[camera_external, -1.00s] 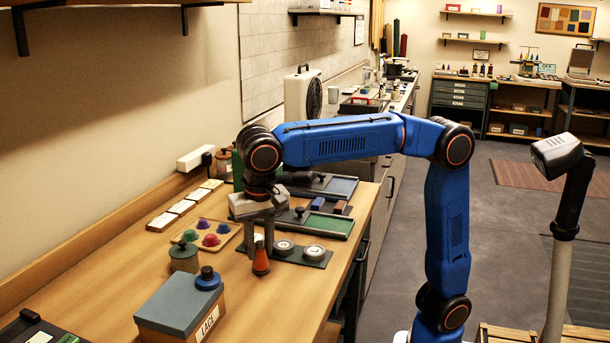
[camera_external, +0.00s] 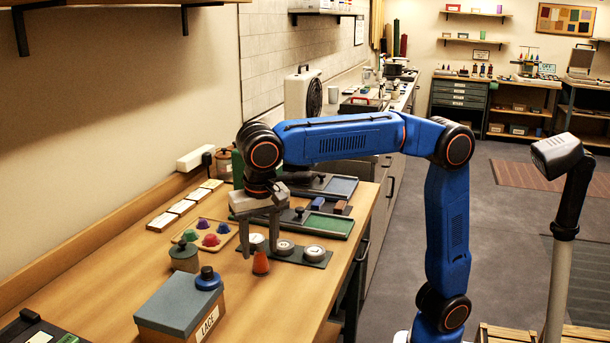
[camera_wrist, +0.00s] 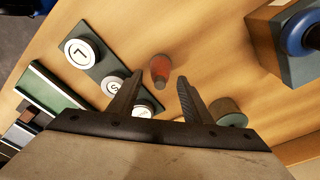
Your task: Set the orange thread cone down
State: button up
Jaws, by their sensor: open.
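The orange thread cone (camera_external: 261,264) stands upright on the bare wooden table, just in front of the dark plate with round white discs. In the wrist view the cone (camera_wrist: 160,68) sits between and slightly beyond the fingertips, with clear gaps on both sides. My gripper (camera_external: 260,253) points down over the cone, its fingers open to either side of it. It also shows in the wrist view (camera_wrist: 160,80), open and empty. The cone's upper part is close to the fingers in the external view.
The dark plate with lettered white discs (camera_external: 300,254) lies behind the cone. A green lidded pot (camera_external: 184,259) and a tray of coloured pieces (camera_external: 190,237) are to the left. A LACE box (camera_external: 180,305) with a blue-topped item (camera_external: 208,279) is in front.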

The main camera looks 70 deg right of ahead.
aim_at(262, 254)
notch_tip(262, 254, up, 11)
jog(key=shift+s+a, duration=0.45)
jog(key=shift+f, duration=0.1)
